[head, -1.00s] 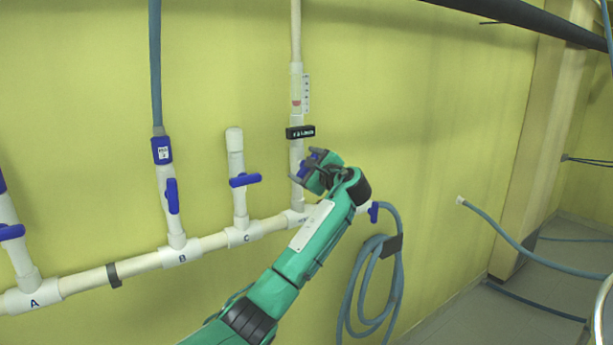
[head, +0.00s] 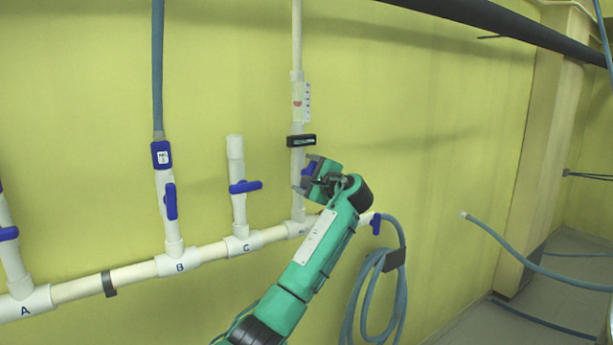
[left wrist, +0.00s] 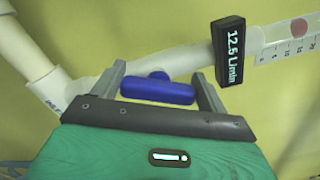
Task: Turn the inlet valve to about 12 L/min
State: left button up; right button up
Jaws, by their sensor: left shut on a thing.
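The inlet valve's blue handle (left wrist: 158,90) sits between the two fingers of my left gripper (left wrist: 160,78) in the left wrist view, with its long side reaching from finger to finger. In the head view my left gripper (head: 307,174) is at the white riser pipe, shut on this handle, and mostly covers it. The black flow display (head: 301,141) sits on the riser just above; in the left wrist view the display (left wrist: 229,50) reads 12.5 L/min. A clear scale tube with a red float (head: 297,103) is above it. My right gripper is not in view.
A white pipe (head: 133,276) runs along the yellow wall, with branches marked A, B and C. Blue valve handles stand out at B (head: 171,201) and C (head: 245,187). A coiled blue hose (head: 372,290) hangs right of my arm. The wall further right is mostly clear.

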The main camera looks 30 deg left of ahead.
pick_arm(q)
jog(key=o, duration=1)
jog(key=shift+s+d+f, duration=0.1)
jog(key=shift+s+d, duration=0.05)
jog(key=shift+d, duration=0.15)
jog(key=b+v, duration=0.5)
jog(key=v, duration=0.8)
jog(key=shift+d, duration=0.1)
